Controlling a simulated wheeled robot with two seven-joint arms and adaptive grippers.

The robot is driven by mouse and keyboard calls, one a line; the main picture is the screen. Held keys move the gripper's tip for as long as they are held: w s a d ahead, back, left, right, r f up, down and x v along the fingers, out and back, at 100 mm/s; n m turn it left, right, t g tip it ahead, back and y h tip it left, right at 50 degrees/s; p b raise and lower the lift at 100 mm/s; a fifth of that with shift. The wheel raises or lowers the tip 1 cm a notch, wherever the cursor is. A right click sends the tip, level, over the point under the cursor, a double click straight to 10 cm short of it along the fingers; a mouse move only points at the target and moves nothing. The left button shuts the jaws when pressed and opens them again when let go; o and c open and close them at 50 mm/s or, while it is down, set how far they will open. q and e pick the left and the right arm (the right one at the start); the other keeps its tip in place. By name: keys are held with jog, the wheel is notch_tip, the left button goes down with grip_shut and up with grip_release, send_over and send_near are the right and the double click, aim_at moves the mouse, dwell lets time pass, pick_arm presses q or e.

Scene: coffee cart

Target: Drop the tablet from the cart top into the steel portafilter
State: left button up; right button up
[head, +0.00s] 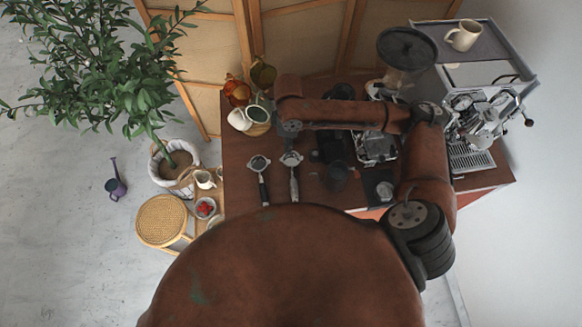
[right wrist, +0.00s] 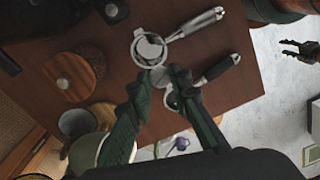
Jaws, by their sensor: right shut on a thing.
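The steel portafilter (head: 291,160), with a steel handle, lies on the cart top (head: 236,190). In the right wrist view its round basket (right wrist: 150,47) is just beyond my fingertips. My right gripper (right wrist: 160,76) is shut on a small pale thing, which looks like the tablet (right wrist: 158,75); the fingers hide part of it. In the head view my right gripper (head: 291,128) shows small and dark under the arm, near the steel portafilter. My left gripper (right wrist: 287,47) shows at the right of the right wrist view, over the floor; its fingers look apart and empty.
A black-handled portafilter (head: 259,165) lies left of the steel one. Cups (head: 240,119) stand at the back left. A grinder (head: 405,48) and an espresso machine (head: 480,118) stand to the right. The front left of the cart top is clear.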

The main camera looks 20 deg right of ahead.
pick_arm(q)
notch_tip(320, 180, down, 6)
jog(key=w+b, duration=0.1)
jog(key=b, duration=0.6)
jog(key=shift+d, duration=0.15)
pick_arm(e)
jog(key=d+f+n, duration=0.2)
jog(key=d+f, duration=0.1)
jog(key=f, duration=0.2)
jog(key=shift+w, duration=0.15)
jog(key=o, duration=0.8)
